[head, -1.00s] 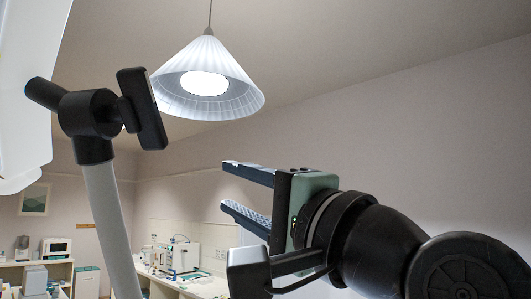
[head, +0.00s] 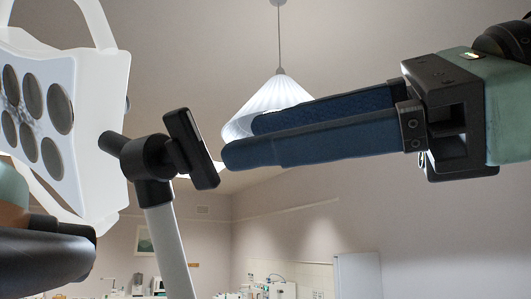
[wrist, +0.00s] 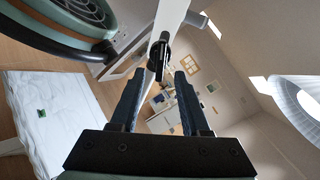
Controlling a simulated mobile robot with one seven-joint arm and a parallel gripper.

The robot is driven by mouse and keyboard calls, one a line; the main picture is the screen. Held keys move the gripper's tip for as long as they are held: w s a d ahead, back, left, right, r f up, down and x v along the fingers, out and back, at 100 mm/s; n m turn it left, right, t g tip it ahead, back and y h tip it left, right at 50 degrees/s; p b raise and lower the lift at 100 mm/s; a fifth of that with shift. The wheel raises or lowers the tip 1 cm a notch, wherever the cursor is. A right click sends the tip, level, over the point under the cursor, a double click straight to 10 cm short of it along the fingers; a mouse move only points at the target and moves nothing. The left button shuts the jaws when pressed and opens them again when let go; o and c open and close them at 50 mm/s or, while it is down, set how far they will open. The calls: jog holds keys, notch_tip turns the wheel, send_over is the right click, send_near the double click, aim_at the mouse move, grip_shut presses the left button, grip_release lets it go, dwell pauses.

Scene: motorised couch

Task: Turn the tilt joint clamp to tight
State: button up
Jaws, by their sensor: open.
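The tilt joint clamp is a flat black paddle handle (head: 191,148), tilted a little from upright, on the black tilt joint (head: 147,160) at the top of a pale post (head: 171,250). The joint carries a white lamp head (head: 95,90) at the left. My gripper (head: 243,139) reaches in from the right in the head view, its dark blue fingers pointing at the handle. The fingers are open and empty, with the tips a little right of the handle. In the wrist view the black clamp (wrist: 158,55) shows ahead, between and beyond the fingertips (wrist: 156,80).
A white pleated pendant lamp (head: 270,95) hangs behind the fingers and shows at the right in the wrist view (wrist: 300,105). A white-covered surface (wrist: 55,120) lies at lower left there. Benches with equipment stand far back. The air right of the handle is otherwise clear.

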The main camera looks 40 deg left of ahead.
aim_at(203, 148)
jog(key=p+x, duration=0.2)
jog(key=x, duration=0.5)
jog(key=shift+a, duration=0.15)
grip_shut()
